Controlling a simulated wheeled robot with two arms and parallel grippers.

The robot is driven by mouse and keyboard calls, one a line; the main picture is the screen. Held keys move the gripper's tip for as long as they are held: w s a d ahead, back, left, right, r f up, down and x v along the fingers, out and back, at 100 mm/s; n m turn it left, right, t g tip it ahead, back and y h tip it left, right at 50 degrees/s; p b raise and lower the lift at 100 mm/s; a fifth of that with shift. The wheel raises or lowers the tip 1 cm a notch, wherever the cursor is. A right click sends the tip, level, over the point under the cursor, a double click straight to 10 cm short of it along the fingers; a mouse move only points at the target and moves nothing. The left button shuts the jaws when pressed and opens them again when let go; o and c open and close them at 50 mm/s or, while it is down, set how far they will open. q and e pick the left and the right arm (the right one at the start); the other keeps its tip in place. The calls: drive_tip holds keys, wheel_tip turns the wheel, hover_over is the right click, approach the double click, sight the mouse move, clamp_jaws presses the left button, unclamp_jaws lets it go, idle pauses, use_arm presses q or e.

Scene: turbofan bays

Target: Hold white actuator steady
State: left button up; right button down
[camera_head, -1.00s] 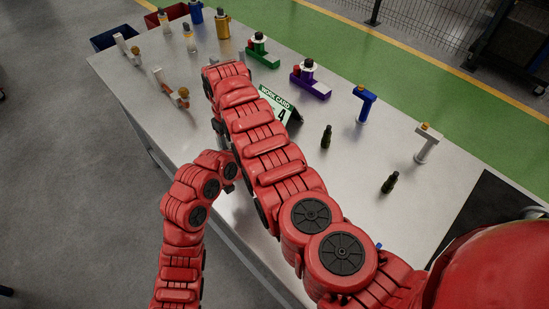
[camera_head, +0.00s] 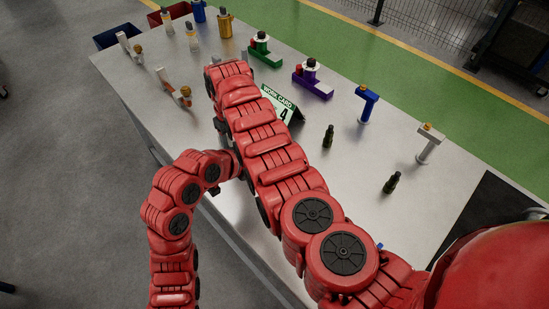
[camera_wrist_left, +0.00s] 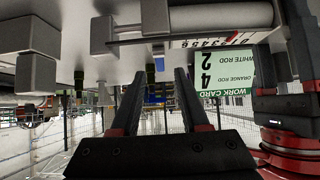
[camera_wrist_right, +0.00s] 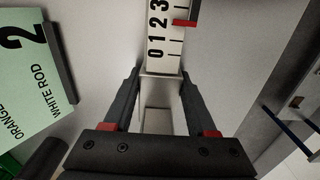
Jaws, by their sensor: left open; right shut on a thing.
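In the right wrist view, my right gripper (camera_wrist_right: 160,88) is shut on the pale block-like end of the white actuator (camera_wrist_right: 158,118), beside the zero end of its number scale (camera_wrist_right: 164,38). A red marker (camera_wrist_right: 184,22) sits at the scale's edge, near the 2. In the left wrist view, the actuator's pale cylinder (camera_wrist_left: 222,17) lies across the top with the scale (camera_wrist_left: 212,39) along it. My left gripper (camera_wrist_left: 156,76) is open and empty, apart from the cylinder. In the head view my arms hide the actuator and the right fingertips.
A work card (camera_head: 277,104) stands on the table (camera_head: 330,190); it also shows in the left wrist view (camera_wrist_left: 228,78), reading white rod 2, orange rod 4. Dark bottle-like items (camera_head: 328,136), a blue piece (camera_head: 366,104) and a white piece (camera_head: 430,144) stand to the right.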

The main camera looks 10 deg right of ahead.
use_arm(q)
drive_tip(key=v, duration=0.6)
drive_tip(key=shift+a+r, duration=0.15)
drive_tip(key=shift+a, duration=0.15)
drive_tip(key=shift+s, duration=0.1)
use_arm(e)
drive_tip(key=shift+c, duration=0.6)
unclamp_jaws()
